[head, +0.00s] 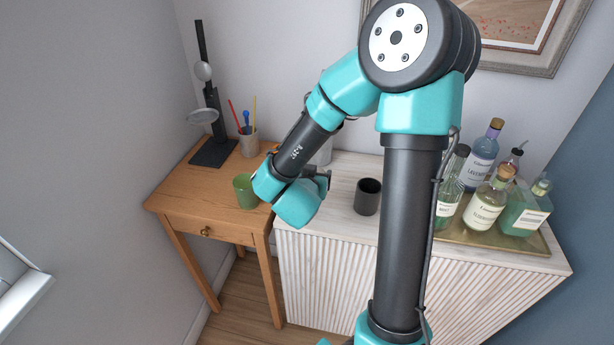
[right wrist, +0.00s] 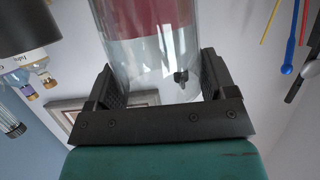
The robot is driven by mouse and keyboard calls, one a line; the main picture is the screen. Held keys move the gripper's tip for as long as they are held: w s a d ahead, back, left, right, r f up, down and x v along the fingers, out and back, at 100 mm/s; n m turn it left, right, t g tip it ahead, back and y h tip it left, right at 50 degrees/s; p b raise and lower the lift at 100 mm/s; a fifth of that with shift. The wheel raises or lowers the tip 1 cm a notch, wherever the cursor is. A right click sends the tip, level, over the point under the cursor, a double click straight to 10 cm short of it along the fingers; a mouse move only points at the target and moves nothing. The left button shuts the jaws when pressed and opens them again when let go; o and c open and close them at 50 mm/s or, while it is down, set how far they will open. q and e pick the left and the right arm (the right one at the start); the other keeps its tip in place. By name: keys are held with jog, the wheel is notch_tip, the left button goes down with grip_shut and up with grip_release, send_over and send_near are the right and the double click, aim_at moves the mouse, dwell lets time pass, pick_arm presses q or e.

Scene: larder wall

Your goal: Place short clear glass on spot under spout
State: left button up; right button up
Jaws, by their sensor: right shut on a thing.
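My right gripper (head: 318,178) is over the left end of the white slatted cabinet, mostly behind its own wrist. In the right wrist view, which is upside down, the gripper (right wrist: 165,88) is shut on the clear glass (right wrist: 145,55), with a finger on each side. A red area shows in or through the glass; I cannot tell which. A small black tap-like spout (right wrist: 182,76) shows through it. In the head view a pale cylinder (head: 325,152) stands partly hidden behind my arm. The spot under the spout is hidden. My left gripper is out of view.
A dark cup (head: 367,196) stands right of the gripper on the cabinet (head: 335,225). Bottles crowd a brass tray (head: 485,235) farther right. A green cup (head: 244,191), a pencil cup (head: 249,146) and a black stand (head: 213,153) are on the wooden desk (head: 190,190).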

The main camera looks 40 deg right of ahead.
jog(key=shift+w+d, duration=0.1)
jog(key=w+d+f, duration=0.1)
jog(key=w+d, duration=0.9)
jog(key=d, duration=0.2)
jog(key=shift+w+f, duration=0.25)
jog(key=shift+a+f, duration=0.1)
jog(key=shift+f, duration=1.65)
jog(key=o, duration=1.2)
jog(key=shift+f, duration=0.15)
